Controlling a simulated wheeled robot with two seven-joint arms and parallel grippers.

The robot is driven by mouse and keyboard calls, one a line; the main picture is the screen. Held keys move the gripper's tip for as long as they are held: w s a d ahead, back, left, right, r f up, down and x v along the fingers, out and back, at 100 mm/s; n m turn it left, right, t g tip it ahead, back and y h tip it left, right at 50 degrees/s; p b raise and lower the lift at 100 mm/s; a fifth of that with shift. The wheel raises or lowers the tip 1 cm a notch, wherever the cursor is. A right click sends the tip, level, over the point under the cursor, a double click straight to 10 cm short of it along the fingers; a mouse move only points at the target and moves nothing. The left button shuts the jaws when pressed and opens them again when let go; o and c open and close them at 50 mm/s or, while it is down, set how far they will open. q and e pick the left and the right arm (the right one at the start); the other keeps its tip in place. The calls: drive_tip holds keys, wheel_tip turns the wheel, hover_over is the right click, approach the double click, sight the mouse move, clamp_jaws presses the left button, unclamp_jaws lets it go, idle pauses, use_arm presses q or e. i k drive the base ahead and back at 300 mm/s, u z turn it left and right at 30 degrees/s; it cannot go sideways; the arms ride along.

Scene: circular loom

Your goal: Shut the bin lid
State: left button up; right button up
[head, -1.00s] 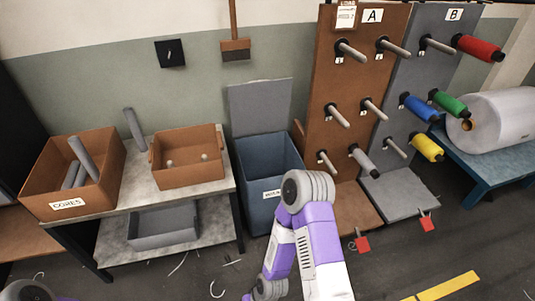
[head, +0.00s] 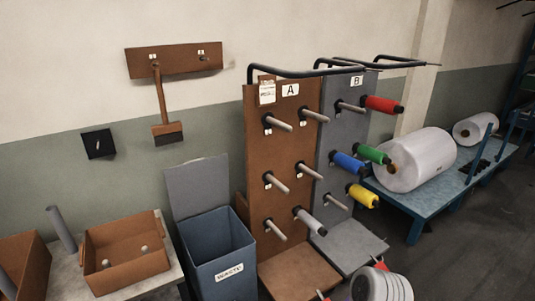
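The bin (head: 222,262) is a tall blue-grey box with a white label, standing on the floor left of rack A. Its grey lid (head: 197,186) is open and stands upright at the back of the bin, near the wall. The inside of the bin looks dark and I cannot see its bottom. A rounded grey and white part of my arm shows at the bottom right of the head view. Neither gripper is in view.
Brown rack A (head: 283,180) stands close on the bin's right, with pegs jutting forward. Grey rack B (head: 338,160) holds coloured spools. A table with a brown open box (head: 124,262) stands on the bin's left. A blue bench (head: 425,192) is at right.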

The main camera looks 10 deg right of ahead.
sight(196, 186)
drive_tip(key=z, duration=1.1)
drive_tip(key=i, duration=1.6)
drive_tip(key=u, duration=3.15)
drive_tip(key=i, duration=0.4)
